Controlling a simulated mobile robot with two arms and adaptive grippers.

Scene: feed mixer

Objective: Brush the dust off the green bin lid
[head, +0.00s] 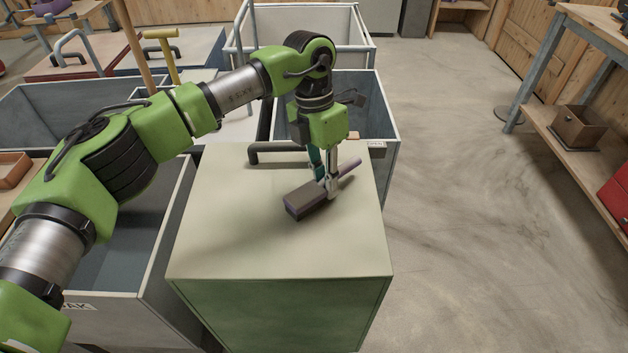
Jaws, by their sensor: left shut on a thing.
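The green bin (280,315) stands in the lower middle of the head view, with its pale green-grey lid (235,225) shut on top. A dark bar handle (275,150) runs along the lid's far edge. My left gripper (330,190) points down over the lid's right half and is shut on a brush (308,200). The brush has a dark block-shaped head and a purple handle that points up to the right. It is at or just above the lid; I cannot tell if it touches. No dust shows clearly. My right gripper is not in view.
Open grey bins stand left (130,255) of and behind (375,110) the green bin. A yellow-handled tool (162,45) stands behind my left arm. A wooden workbench (560,140) with a brown box (580,128) is at the right. The concrete floor between is clear.

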